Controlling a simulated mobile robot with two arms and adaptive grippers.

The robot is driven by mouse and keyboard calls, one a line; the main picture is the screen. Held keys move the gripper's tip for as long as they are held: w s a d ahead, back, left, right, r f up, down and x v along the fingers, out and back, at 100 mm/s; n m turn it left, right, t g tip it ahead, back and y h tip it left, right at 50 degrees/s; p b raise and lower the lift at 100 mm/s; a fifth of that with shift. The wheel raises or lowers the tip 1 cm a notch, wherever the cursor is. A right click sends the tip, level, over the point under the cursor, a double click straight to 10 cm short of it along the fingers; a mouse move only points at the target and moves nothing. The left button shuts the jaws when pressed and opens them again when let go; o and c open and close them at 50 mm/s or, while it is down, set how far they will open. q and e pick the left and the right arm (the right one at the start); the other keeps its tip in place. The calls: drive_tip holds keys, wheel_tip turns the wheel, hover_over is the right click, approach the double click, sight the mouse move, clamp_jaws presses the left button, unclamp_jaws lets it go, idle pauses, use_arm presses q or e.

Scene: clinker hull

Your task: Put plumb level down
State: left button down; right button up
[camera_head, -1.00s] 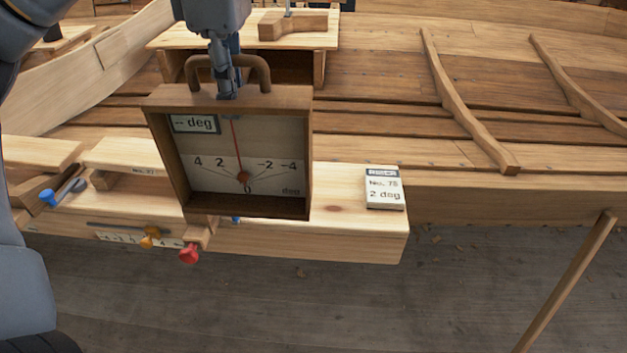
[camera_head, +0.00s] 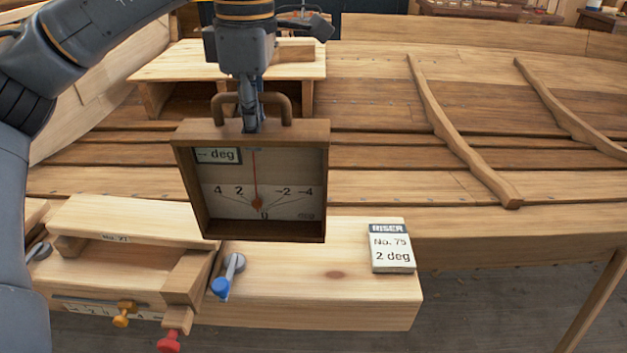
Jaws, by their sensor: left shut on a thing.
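The plumb level (camera_head: 253,236) is a brown wooden box frame with a curved handle on top, a red needle and a degree scale. Its small display reads "-- deg" and the needle hangs close to 0. My left gripper (camera_head: 250,118) is shut on its handle from above. The level looks upright. It appears in front of the pale wooden bench (camera_head: 300,292); whether its bottom touches anything I cannot tell. My right gripper does not show.
A card (camera_head: 391,248) reading "RISER No. 75 2 deg" is on the bench's right end. A wooden jig with a blue-handled lever (camera_head: 222,286), an orange knob (camera_head: 124,313) and a red knob (camera_head: 169,341) is at left. Hull planks and curved ribs (camera_head: 465,140) lie behind.

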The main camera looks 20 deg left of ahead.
use_arm(q)
drive_tip(key=w+d+f+p, duration=0.3)
drive_tip(key=w+d+f, duration=0.3)
drive_tip(key=f, duration=0.5)
drive_tip(key=shift+w, duration=0.45)
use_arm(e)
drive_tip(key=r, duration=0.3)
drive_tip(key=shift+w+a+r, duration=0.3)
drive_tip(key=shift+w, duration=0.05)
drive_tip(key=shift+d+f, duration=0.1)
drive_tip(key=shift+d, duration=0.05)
use_arm(q)
drive_tip(key=c, duration=1.9)
unclamp_jaws()
drive_tip(key=shift+d+f, duration=0.1)
drive_tip(key=shift+f, duration=0.1)
drive_tip(key=o, duration=0.4)
drive_tip(key=shift+o, duration=0.2)
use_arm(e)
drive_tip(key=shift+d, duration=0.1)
use_arm(q)
drive_tip(key=shift+r, duration=0.15)
